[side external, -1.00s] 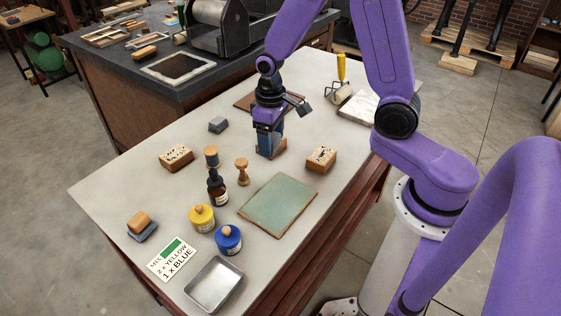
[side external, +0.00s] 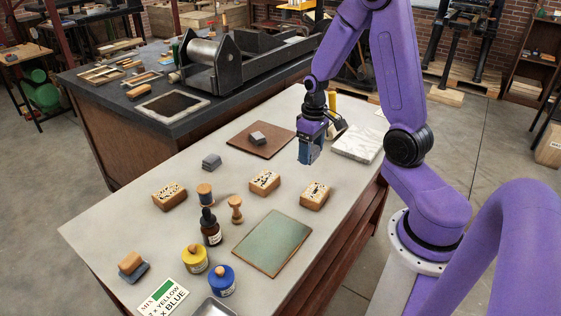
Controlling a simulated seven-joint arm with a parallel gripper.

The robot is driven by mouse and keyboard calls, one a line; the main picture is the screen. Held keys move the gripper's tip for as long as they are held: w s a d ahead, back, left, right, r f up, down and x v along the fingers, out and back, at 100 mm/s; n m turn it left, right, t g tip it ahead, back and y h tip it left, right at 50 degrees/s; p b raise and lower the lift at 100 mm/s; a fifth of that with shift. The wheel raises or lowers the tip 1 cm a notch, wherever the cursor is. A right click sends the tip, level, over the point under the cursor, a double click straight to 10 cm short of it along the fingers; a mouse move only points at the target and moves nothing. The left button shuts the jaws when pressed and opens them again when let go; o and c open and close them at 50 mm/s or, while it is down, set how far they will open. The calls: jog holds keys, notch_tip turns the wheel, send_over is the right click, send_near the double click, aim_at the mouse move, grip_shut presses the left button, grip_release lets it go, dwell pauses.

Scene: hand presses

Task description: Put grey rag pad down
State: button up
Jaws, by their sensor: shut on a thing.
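My gripper (side external: 309,158) is shut, above the right back part of the pale table. A blue-grey mass shows at its fingertips, and I cannot clearly separate a held grey rag pad from the fingers. A small grey pad (side external: 257,138) lies on the brown board (side external: 279,141), to the left of my gripper. Another grey pad or stack (side external: 211,162) lies on the bare table further left.
Wooden stamp blocks (side external: 264,183) and (side external: 314,196) stand in front of my gripper. A green plate (side external: 262,244), a dropper bottle (side external: 210,228), yellow (side external: 195,260) and blue (side external: 221,281) jars stand nearer. A marble slab (side external: 357,145) lies at right.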

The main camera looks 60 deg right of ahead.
jog(key=w+d+f, duration=0.3)
jog(key=w+f, duration=0.1)
jog(key=w, duration=0.3)
send_over(286, 170)
jog(key=f, duration=0.4)
jog(key=shift+s+a+f, duration=0.1)
jog(key=shift+s+f, duration=0.2)
jog(key=shift+f, duration=0.1)
jog(key=shift+w+f, duration=0.15)
jog(key=shift+f, duration=0.05)
jog(key=shift+w+f, duration=0.1)
jog(key=shift+f, duration=1.55)
jog(key=shift+f, duration=0.1)
jog(key=o, duration=1)
